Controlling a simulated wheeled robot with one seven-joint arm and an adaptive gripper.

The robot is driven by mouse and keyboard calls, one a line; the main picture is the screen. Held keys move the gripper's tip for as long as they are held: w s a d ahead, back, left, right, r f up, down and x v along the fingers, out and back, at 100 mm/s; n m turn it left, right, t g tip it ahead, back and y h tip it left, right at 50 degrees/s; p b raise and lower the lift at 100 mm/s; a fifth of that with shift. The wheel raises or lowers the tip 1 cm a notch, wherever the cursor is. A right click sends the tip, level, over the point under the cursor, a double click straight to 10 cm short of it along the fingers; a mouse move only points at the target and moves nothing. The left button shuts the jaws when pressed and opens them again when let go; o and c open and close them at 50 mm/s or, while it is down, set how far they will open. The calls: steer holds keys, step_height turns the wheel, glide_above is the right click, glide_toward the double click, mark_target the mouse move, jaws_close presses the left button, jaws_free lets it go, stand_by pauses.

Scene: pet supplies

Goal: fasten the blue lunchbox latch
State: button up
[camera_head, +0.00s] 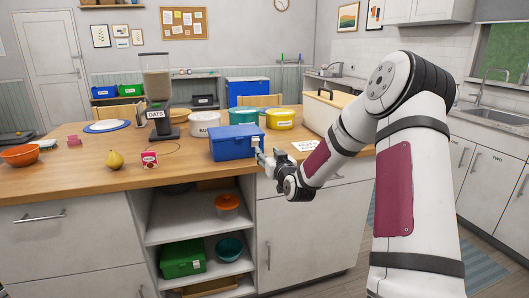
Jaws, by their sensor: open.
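The blue lunchbox (234,143) stands near the front edge of the wooden counter, and its lid looks down. A pale latch (256,141) shows at the right part of its front. My gripper (260,155) is at the right end of the lunchbox, right at the latch. It is open, with its fingers close to the latch. I cannot tell whether they touch it. My fingers partly cover the latch, and it is too small to tell whether it is fastened.
Behind the lunchbox are a white bowl (203,123), a teal tin (243,115) and a yellow tin (281,119). A cream box (325,112) stands to the right.

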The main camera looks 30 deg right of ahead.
mark_target(257, 141)
steer(key=b+x, duration=0.3)
steer(key=x, duration=0.8)
steer(key=shift+w+d+b, duration=0.1)
steer(key=shift+w+b, duration=0.2)
steer(key=shift+w, duration=0.05)
steer(key=shift+c, duration=0.2)
jaws_close()
